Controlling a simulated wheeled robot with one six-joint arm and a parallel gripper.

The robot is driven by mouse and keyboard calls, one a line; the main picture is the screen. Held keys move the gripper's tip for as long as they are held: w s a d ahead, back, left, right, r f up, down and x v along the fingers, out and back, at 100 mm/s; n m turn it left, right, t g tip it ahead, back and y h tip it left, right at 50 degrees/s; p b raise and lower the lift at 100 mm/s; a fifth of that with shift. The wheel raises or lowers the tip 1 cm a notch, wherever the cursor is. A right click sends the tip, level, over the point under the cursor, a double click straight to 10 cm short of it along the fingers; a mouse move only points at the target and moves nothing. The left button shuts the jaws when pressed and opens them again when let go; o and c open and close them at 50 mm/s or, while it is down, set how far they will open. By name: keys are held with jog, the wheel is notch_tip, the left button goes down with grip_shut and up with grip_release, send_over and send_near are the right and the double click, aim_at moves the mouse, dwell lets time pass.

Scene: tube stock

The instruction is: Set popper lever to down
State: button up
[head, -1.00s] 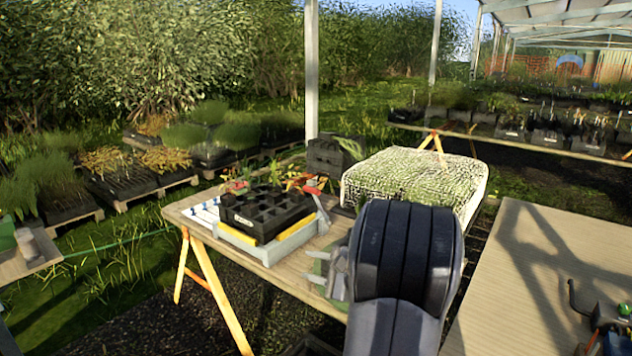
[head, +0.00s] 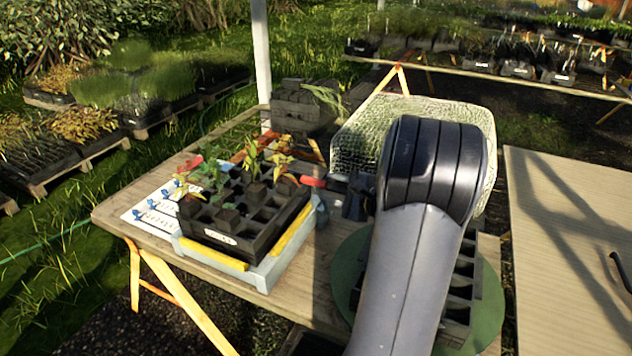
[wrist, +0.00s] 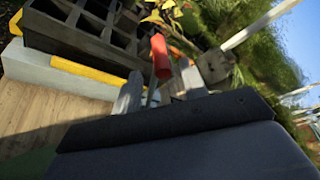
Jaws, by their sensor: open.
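The popper is a grey base (head: 240,268) with yellow strips, on the left wooden table. A black cell tray (head: 250,228) with small plants sits on it. Its lever has a red handle (head: 311,182) at the right side, standing up at about the tray's top height. In the wrist view the red handle (wrist: 160,57) shows just beyond my gripper (wrist: 159,84), whose two grey fingers are open. The lever's rod appears between them in the picture; I cannot tell whether they touch it. In the head view my arm hides most of the gripper.
A round green mat (head: 490,313) with another black tray (head: 462,285) lies partly behind my arm. A mesh-covered block (head: 350,135) and dark crates (head: 303,105) stand behind. A white card with blue-headed items (head: 148,214) lies left of the popper. Another table (head: 560,230) is at right.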

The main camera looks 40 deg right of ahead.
aim_at(317, 182)
jog(key=x, duration=0.6)
jog(key=shift+w+p, duration=0.3)
jog(key=shift+p, duration=0.1)
grip_shut()
